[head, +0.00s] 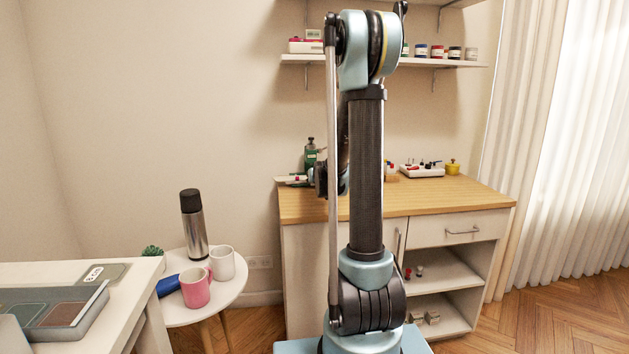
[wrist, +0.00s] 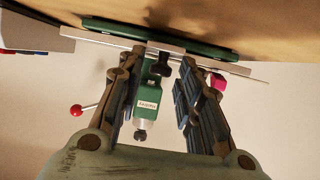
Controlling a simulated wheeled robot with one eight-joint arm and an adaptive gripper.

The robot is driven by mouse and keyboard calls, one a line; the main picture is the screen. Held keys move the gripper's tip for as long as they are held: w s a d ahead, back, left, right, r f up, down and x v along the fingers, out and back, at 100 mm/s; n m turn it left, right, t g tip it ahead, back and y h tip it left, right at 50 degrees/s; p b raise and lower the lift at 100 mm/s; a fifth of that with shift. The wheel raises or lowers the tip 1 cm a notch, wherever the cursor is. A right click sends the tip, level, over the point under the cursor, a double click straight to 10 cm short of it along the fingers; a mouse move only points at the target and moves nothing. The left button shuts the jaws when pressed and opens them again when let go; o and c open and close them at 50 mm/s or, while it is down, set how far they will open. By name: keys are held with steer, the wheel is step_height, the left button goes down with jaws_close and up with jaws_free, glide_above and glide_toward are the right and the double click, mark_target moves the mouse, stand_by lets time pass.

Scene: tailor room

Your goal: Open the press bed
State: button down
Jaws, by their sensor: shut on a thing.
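The green press (head: 311,154) stands at the left end of the wooden cabinet top, partly hidden by my arm. In the wrist view, which is upside down, its green body (wrist: 147,104) with a white label lies between my fingers. A lever with a red ball (wrist: 76,111) sticks out to the left. The pale flat press bed (wrist: 215,62) lies along the green base (wrist: 215,49). My gripper (wrist: 165,62) is shut on the press, at a dark knob-like piece by the bed; the exact contact is unclear. In the head view my arm hides most of the grip.
The wooden cabinet top (head: 445,200) holds a white tray (head: 421,171) of small parts and a yellow pot (head: 452,167) to the right. Shelves (head: 440,64) hang above. A round side table (head: 225,292) with a flask (head: 194,225) and mugs stands at left.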

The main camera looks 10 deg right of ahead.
steer(key=c, duration=1.5)
jaws_free()
steer(key=shift+v, duration=5.9)
steer(key=shift+s+f, duration=0.1)
steer(key=s+f+g, duration=0.3)
steer(key=s+f, duration=0.1)
steer(key=s, duration=0.9)
steer(key=s+f+g, duration=0.4)
steer(key=s+f, duration=0.1)
steer(key=s, duration=0.8)
steer(key=s+f+g, duration=0.4)
steer(key=s+f, duration=0.1)
steer(key=s, duration=0.7)
steer(key=shift+s+a, duration=0.1)
steer(key=shift+s, duration=0.3)
